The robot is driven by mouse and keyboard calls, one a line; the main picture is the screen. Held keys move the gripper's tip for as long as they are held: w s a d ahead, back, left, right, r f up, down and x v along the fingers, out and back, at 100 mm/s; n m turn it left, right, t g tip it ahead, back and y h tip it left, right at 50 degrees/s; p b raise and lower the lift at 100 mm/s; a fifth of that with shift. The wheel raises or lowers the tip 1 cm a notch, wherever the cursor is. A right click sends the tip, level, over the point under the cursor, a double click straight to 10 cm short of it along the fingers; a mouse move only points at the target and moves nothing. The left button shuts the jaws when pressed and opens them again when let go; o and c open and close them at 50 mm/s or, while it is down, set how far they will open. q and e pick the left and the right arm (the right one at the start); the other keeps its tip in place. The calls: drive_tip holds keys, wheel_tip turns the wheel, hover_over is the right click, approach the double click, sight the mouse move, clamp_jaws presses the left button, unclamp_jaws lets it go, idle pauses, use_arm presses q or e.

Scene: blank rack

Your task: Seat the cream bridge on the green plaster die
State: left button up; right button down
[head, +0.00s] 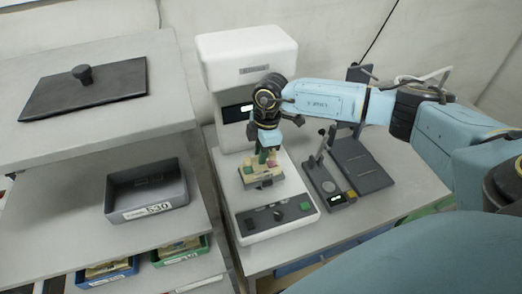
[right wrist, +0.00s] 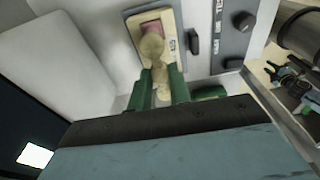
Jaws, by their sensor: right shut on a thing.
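My right gripper (head: 263,155) comes down over the white machine's stage. In the right wrist view its green fingers (right wrist: 160,90) are shut on a cream piece, which I take for the cream bridge (right wrist: 153,46). Below it is a pale yellow block (head: 262,181) with a pink patch on top; the block also shows in the right wrist view (right wrist: 174,18). The bridge overlaps the block in that view, and I cannot tell whether they touch. My left gripper is not in view.
The white machine (head: 225,55) has a tall column behind the stage and a dark control panel in front. A small dark device (head: 325,185) stands to its right. On the left are a grey bin (head: 125,200) marked 530 and a black lid (head: 110,92) on the shelf.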

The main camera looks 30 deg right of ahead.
drive_tip(key=shift+p, duration=0.45)
idle(1.1)
drive_tip(key=shift+f+b, duration=0.75)
drive_tip(key=shift+f, duration=0.45)
drive_tip(key=c, duration=1.2)
unclamp_jaws()
drive_tip(key=shift+s+d+r, duration=0.1)
drive_tip(key=shift+d+r, duration=0.05)
drive_tip(key=shift+r, duration=1.1)
drive_tip(key=shift+d+r, duration=0.15)
drive_tip(key=shift+r, duration=1.05)
drive_tip(key=shift+s+d+r, duration=0.1)
drive_tip(key=shift+d+r, duration=0.05)
drive_tip(key=shift+r, duration=1.1)
